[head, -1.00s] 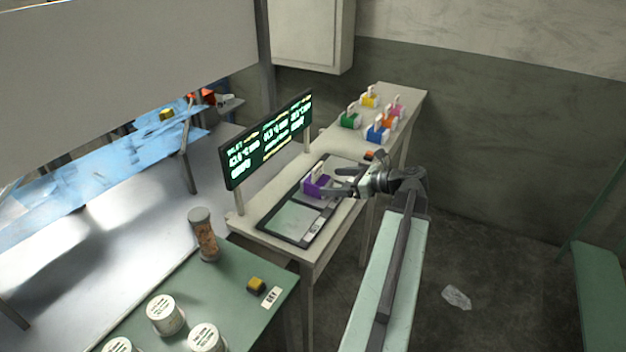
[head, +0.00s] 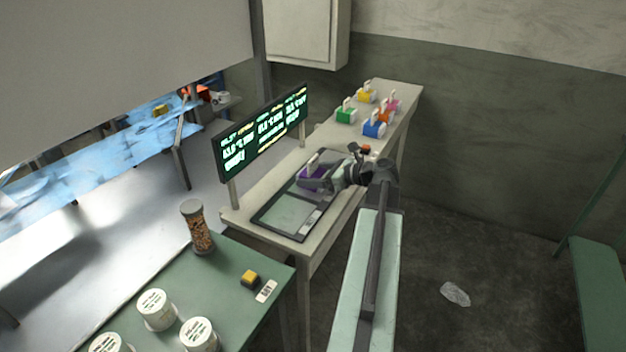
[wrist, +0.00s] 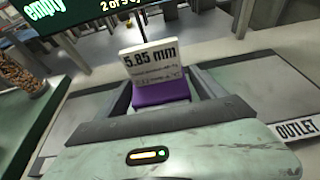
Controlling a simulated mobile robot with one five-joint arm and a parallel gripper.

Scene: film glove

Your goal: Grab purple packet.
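The purple packet (head: 311,174) with a white upright tag lies in the far section of a dark-framed tray (head: 260,222) on the pale bench. In the wrist view the packet (wrist: 160,93) sits straight ahead, its tag reading "5.85 mm". My gripper (head: 322,178) reaches over the tray from the right, low at the packet. In the wrist view my gripper (wrist: 163,88) has one finger on each side of the packet. The fingers look apart, with a narrow gap at the right; contact is hard to tell. The head view partly hides the packet behind the gripper.
A lit display board (head: 265,135) stands along the bench's left edge, close to the tray. Green (head: 346,115), blue (head: 374,128), yellow (head: 367,96), orange and pink packets stand at the bench's far end. A green table (head: 225,290) with jars is at the front left.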

